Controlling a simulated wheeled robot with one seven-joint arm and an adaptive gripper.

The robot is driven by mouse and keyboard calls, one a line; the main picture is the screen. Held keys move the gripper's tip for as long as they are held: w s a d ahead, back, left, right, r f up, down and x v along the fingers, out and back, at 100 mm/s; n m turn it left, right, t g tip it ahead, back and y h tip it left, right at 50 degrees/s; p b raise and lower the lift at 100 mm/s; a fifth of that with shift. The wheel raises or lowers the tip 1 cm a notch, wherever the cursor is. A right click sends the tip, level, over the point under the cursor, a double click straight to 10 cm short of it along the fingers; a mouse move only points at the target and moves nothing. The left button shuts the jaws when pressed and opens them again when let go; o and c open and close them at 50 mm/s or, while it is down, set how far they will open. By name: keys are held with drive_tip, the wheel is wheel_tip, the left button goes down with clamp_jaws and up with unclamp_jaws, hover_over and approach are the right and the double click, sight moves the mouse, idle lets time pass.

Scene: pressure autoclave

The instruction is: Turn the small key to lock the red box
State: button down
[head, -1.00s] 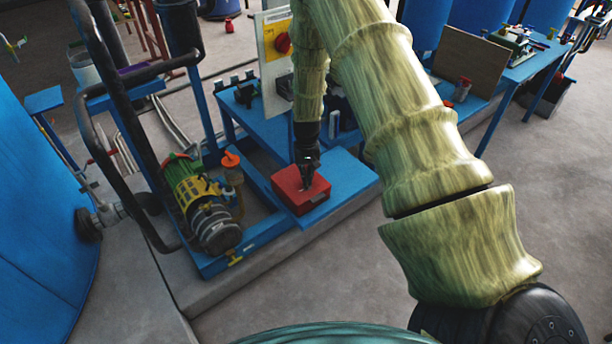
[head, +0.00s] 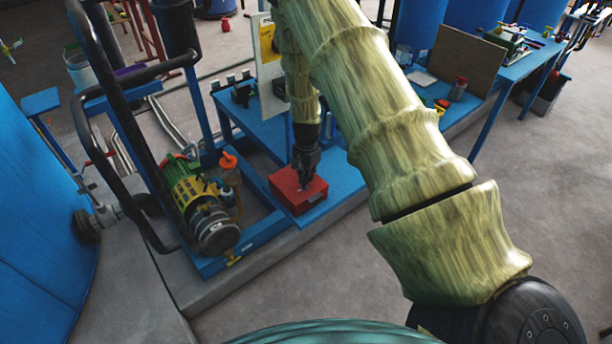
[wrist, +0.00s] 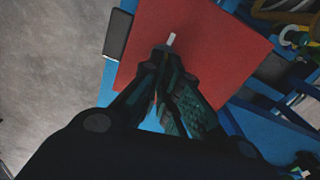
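The red box (head: 312,199) sits on the low blue shelf, its flat top facing up. It also shows in the wrist view (wrist: 212,48), under my gripper. The small key (wrist: 171,39) shows as a pale stub on the box top, just past my fingertips; most of it is hidden by the fingers. My gripper (wrist: 166,53) points down at the box top. Its fingers come together at the tips around the key, with a narrow gap further back. In the head view my gripper (head: 305,184) is over the middle of the box.
A grey latch or handle (wrist: 118,35) is on one side of the box. A green and yellow pump (head: 196,200) stands left of the box on the blue frame. Grey floor is open to the right.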

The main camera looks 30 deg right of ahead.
drive_tip(key=shift+m, duration=0.6)
drive_tip(key=shift+s+m, duration=0.1)
drive_tip(key=shift+m, duration=0.2)
drive_tip(key=c, duration=1.7)
unclamp_jaws()
wheel_tip(320, 180, up, 12)
drive_tip(key=shift+f, duration=0.1)
